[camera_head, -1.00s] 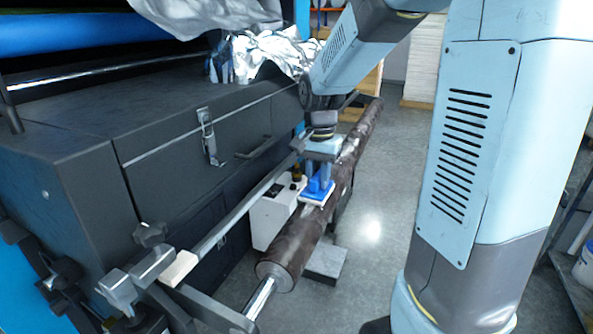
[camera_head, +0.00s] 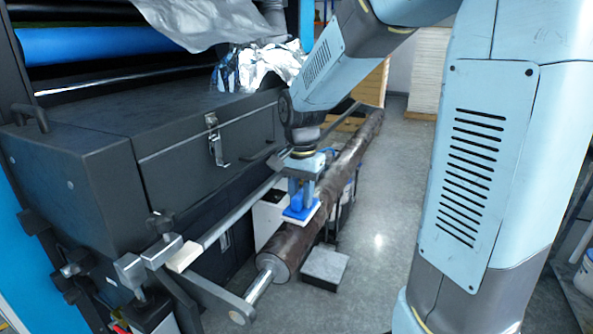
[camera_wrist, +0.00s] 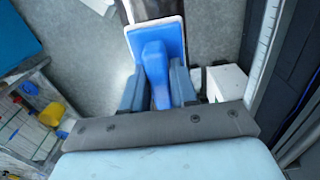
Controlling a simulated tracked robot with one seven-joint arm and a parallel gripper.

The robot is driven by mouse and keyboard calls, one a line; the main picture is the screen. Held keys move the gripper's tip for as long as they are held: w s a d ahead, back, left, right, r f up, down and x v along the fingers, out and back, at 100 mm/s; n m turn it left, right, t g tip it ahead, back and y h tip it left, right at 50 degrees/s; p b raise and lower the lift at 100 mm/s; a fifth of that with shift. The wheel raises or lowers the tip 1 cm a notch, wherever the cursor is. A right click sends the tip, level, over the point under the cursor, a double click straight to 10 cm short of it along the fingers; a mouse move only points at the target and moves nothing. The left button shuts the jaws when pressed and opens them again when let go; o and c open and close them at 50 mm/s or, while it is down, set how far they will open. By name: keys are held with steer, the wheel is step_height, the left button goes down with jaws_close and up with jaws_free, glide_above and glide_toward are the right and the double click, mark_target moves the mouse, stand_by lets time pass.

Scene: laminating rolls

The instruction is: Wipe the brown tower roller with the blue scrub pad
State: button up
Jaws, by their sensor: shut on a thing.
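The brown tower roller (camera_head: 345,165) is a long dark brown cylinder on a metal shaft, running from the near middle to the back right in the head view. My gripper (camera_head: 303,190) is above its near half, shut on the blue handle of the scrub pad (camera_head: 301,211). The pad's white underside is at the roller's upper surface; I cannot tell if it is pressed on it. In the wrist view the blue pad (camera_wrist: 157,45) sits between my fingers (camera_wrist: 157,88) and covers part of the roller (camera_wrist: 140,9).
A dark machine cabinet (camera_head: 70,160) with a latch stands left of the roller, a metal bar (camera_head: 235,210) between them. A white box (camera_head: 267,218) sits beside the roller, and a grey block (camera_head: 324,267) on the floor. Open floor (camera_head: 385,215) lies to the right.

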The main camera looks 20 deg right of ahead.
steer(key=shift+s+a+r, duration=0.1)
steer(key=shift+s+a, duration=0.4)
steer(key=shift+s, duration=0.05)
steer(key=shift+d+r, duration=0.1)
steer(key=shift+r, duration=3.75)
